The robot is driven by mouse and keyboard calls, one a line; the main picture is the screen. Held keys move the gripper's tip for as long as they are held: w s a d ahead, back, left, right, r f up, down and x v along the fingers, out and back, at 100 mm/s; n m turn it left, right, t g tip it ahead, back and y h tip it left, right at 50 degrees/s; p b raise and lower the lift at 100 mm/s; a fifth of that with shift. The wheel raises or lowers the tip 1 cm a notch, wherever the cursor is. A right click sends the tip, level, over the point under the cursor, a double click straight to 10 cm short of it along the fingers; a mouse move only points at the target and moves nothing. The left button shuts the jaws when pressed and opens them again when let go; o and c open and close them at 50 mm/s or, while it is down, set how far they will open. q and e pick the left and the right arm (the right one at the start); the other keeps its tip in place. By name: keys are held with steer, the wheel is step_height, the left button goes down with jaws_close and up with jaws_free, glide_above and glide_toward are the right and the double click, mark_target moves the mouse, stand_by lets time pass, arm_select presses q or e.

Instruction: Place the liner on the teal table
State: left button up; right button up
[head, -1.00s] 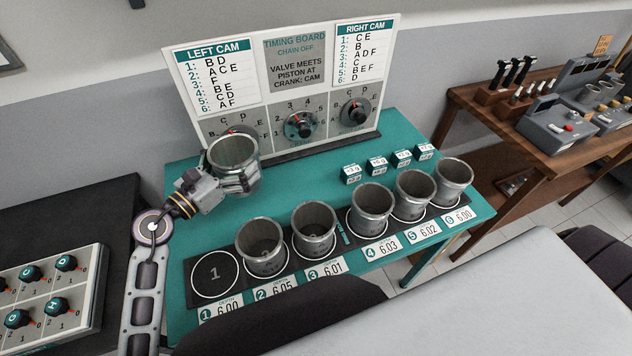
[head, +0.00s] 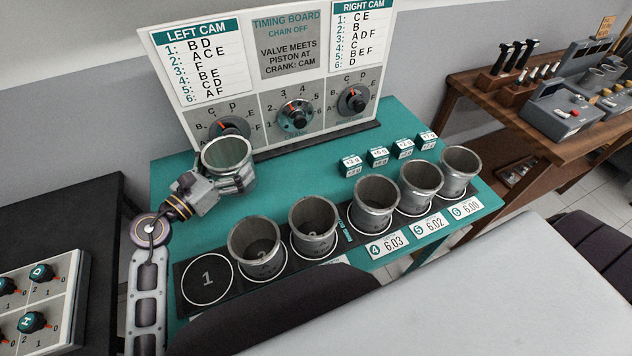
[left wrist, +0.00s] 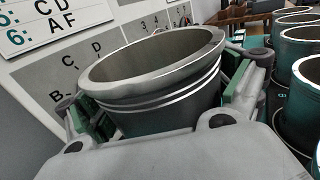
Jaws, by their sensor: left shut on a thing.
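A grey metal liner (head: 229,153), an open-topped cylinder, is held upright by my left gripper (head: 232,184) near the back left of the teal table (head: 290,170). In the left wrist view the liner (left wrist: 150,85) sits between the two green-padded fingers, which are shut on it. I cannot tell whether its bottom touches the table. Several other liners stand in a row on the black strip (head: 172,262) at the front, one of them at the second spot (head: 256,248). The spot marked 1 (head: 208,281) is empty. My right gripper is not in view.
The timing board (head: 290,60) with dials stands close behind the held liner. Small teal-and-white boxes (head: 378,156) sit at the back right. The table middle is clear. A wooden bench (head: 500,125) stands at right, a dark table (head: 60,215) at left.

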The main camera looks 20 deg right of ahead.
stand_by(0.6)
arm_select(q)
step_height(320, 180, down, 6)
steer(key=shift+b, duration=0.3)
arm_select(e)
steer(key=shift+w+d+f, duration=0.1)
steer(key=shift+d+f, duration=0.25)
arm_select(q)
steer(key=shift+f, duration=0.1)
steer(key=shift+f, duration=1.85)
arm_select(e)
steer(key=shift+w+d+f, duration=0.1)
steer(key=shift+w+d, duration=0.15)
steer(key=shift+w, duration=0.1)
arm_select(q)
steer(key=shift+f+b, duration=0.15)
steer(key=shift+b, duration=0.15)
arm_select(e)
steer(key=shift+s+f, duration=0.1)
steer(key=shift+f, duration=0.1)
